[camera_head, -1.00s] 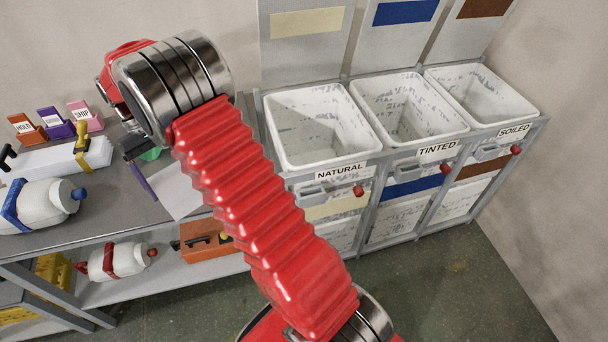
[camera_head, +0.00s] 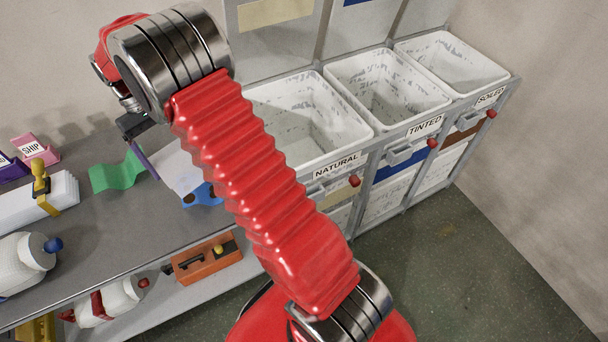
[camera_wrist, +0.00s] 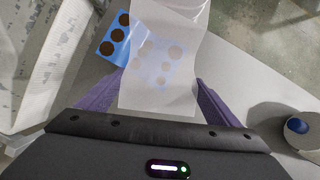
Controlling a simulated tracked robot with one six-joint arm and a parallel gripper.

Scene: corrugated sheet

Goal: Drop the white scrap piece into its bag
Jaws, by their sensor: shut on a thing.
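The white scrap piece (camera_head: 181,168) is a pale, see-through sheet hanging from my gripper (camera_head: 146,160). In the wrist view the scrap (camera_wrist: 160,65) lies between my two purple fingers (camera_wrist: 160,88), and my gripper is shut on it. It is over the end of the bench, left of the bin labelled NATURAL, not over its opening. That bin's white bag (camera_head: 300,115) is open at the top and partly hidden by my red arm. The TINTED bag (camera_head: 385,85) and the SOILED bag (camera_head: 455,62) are open to its right.
A blue piece with dark holes (camera_head: 203,195) shows behind the scrap. A green piece (camera_head: 115,174), a stack of white sheets (camera_head: 25,205) and a white bottle (camera_head: 20,262) are on the grey bench. An orange box (camera_head: 205,258) is on the lower shelf. Floor at right is clear.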

